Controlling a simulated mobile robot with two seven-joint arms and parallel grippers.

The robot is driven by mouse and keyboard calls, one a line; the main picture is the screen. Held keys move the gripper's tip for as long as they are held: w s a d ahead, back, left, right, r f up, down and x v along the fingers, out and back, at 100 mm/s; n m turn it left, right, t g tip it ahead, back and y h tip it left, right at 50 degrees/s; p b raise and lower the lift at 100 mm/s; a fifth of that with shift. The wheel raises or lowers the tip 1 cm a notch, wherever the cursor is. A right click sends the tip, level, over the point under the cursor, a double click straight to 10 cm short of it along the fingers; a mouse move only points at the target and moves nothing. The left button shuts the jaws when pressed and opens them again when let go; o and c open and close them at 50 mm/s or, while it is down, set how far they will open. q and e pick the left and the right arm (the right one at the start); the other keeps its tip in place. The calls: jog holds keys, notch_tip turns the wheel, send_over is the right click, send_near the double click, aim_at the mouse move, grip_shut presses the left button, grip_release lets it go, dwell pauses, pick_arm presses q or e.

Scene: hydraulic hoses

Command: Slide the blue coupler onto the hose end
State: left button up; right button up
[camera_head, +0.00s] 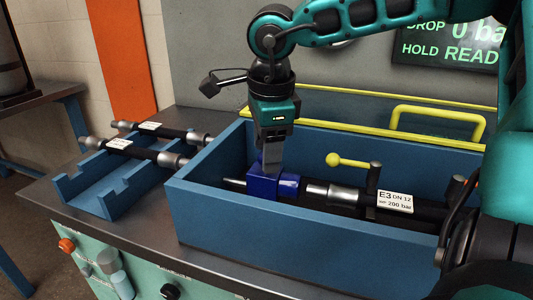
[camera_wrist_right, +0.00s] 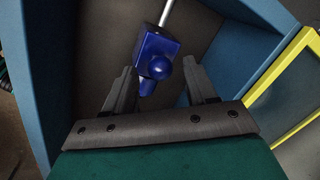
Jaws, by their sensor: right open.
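The blue coupler (camera_head: 275,187) is a blocky piece low inside the blue box, with a silver tip showing at its left. The hose end (camera_head: 340,196) is a silver fitting to its right, on a black hose with a white E3 label. A thinner silver piece shows between fitting and coupler. My right gripper (camera_head: 272,160) points down above the coupler. In the wrist view the gripper (camera_wrist_right: 160,88) is open, with the coupler (camera_wrist_right: 156,60) beyond and between its fingers, apart from both. A silver rod runs from the coupler's far side. My left gripper is out of view.
The blue box (camera_head: 230,229) has high walls around the coupler. A yellow-framed lid (camera_head: 433,118) stands at its back. A yellow ball-ended lever (camera_head: 345,160) rises near the hose. A blue rack (camera_head: 88,183) with several hose pieces stands left. My right arm covers the right side.

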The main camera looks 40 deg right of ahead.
jog(key=shift+w+f, duration=0.1)
jog(key=shift+f, duration=0.3)
jog(key=shift+c, duration=0.2)
grip_shut()
